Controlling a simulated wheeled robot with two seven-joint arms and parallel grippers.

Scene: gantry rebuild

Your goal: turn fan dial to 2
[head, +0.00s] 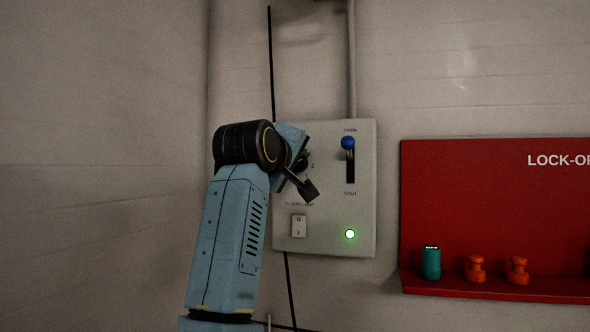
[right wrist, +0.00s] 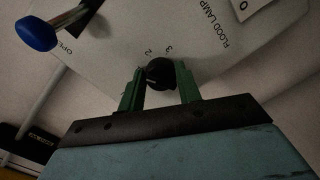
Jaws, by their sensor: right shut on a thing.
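The fan dial (right wrist: 159,73) is a round black knob on a pale grey control panel (head: 335,215). In the right wrist view the numbers 2 and 3 show beside it on the panel. My right gripper (right wrist: 160,84) has its two green fingers on either side of the dial and is shut on it. In the head view my right gripper (head: 303,160) is at the panel's upper left, and my wrist hides most of the dial. I cannot read which number the dial points to. My left gripper is in neither view.
A blue-knobbed lever (head: 348,143) stands at the top of its slot, right of the dial. Below are a white flood lamp switch (head: 298,226) and a lit green lamp (head: 350,234). A red lock-out board (head: 480,200) with a shelf hangs at right.

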